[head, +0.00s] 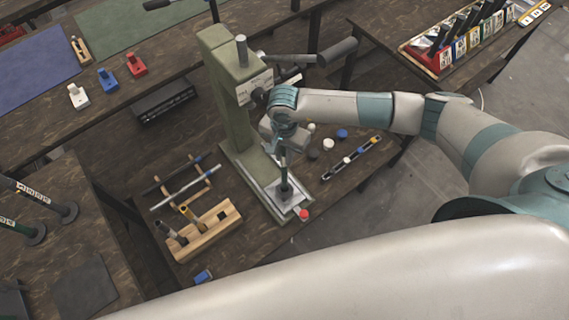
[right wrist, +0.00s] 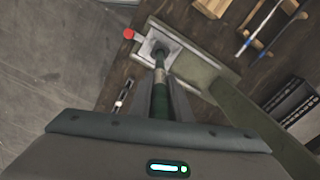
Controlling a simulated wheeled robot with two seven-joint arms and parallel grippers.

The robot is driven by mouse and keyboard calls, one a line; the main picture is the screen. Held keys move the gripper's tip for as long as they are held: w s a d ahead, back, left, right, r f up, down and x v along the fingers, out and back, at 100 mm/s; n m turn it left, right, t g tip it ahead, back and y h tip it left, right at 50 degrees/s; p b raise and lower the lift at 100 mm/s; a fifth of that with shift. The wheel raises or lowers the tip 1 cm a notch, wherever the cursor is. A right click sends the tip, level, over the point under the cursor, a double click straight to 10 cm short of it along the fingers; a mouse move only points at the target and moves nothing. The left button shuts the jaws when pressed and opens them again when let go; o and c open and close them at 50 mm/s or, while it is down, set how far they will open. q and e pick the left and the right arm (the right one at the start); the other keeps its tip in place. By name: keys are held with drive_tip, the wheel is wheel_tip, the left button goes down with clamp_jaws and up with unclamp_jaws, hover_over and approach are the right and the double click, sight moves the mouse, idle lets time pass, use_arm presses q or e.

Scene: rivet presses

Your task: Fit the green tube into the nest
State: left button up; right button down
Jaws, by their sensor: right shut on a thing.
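My right gripper (head: 284,150) is shut on the green tube (head: 283,169) and holds it upright over the base of the olive press (head: 234,110). In the right wrist view the green tube (right wrist: 159,95) runs from between the fingers (right wrist: 165,105) down to the dark nest (right wrist: 160,50) on a pale metal plate. The nest (head: 285,190) also shows in the head view. The tube's lower end is at the nest; I cannot tell whether it is seated inside or just above. My left gripper is out of view.
A red knob (head: 304,214) sits by the plate's front corner. A wooden block (head: 215,232) with dark parts and a rack with rods (head: 180,186) lie to the left. White and blue caps and a black strip (head: 350,157) lie to the right.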

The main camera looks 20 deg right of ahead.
sight(284, 164)
drive_tip(key=shift+f+b, duration=1.15)
drive_tip(key=shift+f, duration=1.3)
drive_tip(key=shift+f, duration=0.2)
drive_tip(key=c, duration=1.6)
unclamp_jaws()
drive_tip(key=shift+c, duration=0.2)
drive_tip(key=shift+r, duration=0.15)
